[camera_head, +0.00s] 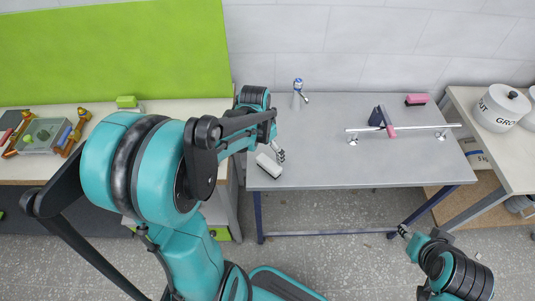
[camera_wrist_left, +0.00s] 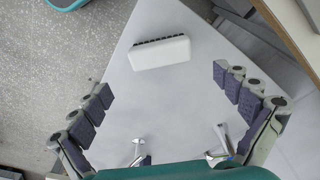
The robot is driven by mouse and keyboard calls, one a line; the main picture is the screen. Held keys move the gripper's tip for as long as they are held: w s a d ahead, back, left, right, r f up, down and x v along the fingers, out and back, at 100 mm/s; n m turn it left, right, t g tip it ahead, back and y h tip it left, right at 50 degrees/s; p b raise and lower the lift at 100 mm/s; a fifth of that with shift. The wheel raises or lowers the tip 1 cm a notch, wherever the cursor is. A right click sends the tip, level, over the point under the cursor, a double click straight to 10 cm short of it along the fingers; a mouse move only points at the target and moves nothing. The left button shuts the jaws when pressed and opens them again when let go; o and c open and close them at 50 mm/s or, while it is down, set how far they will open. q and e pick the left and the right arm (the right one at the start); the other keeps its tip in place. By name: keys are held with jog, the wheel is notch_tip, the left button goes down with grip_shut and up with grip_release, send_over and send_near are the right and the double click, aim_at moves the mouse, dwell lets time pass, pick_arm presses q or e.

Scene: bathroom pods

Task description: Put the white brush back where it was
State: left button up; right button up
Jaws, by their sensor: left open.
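The white brush (camera_head: 268,165) lies on the grey table (camera_head: 330,170) near its front left corner. In the left wrist view the brush (camera_wrist_left: 160,52) lies with its smooth white side showing and a dark bristle strip along one long edge. My left gripper (camera_head: 280,154) is just beside and above it in the head view. In the left wrist view my left gripper (camera_wrist_left: 163,82) has its fingers wide apart with nothing between them, and the brush is beyond the fingertips. My right gripper (camera_head: 402,231) hangs in front of the table, small and unclear.
A metal rail (camera_head: 415,127) stands on the table, with a dark and pink tool (camera_head: 383,121) at it. A pink brush (camera_head: 416,99) and a spray bottle (camera_head: 298,94) are at the back. A green brush (camera_head: 127,102) is on the left bench. White canisters (camera_head: 501,107) stand right.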

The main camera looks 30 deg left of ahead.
pick_arm(q)
jog(key=s+d+r+n+t, duration=0.2)
jog(key=s+d+r+t, duration=0.3)
jog(key=s+d+r, duration=0.4)
jog(key=shift+s+d+r+n+p, duration=0.35)
jog(key=shift+d+r, duration=0.2)
jog(key=shift+d, duration=0.45)
dwell(0.5)
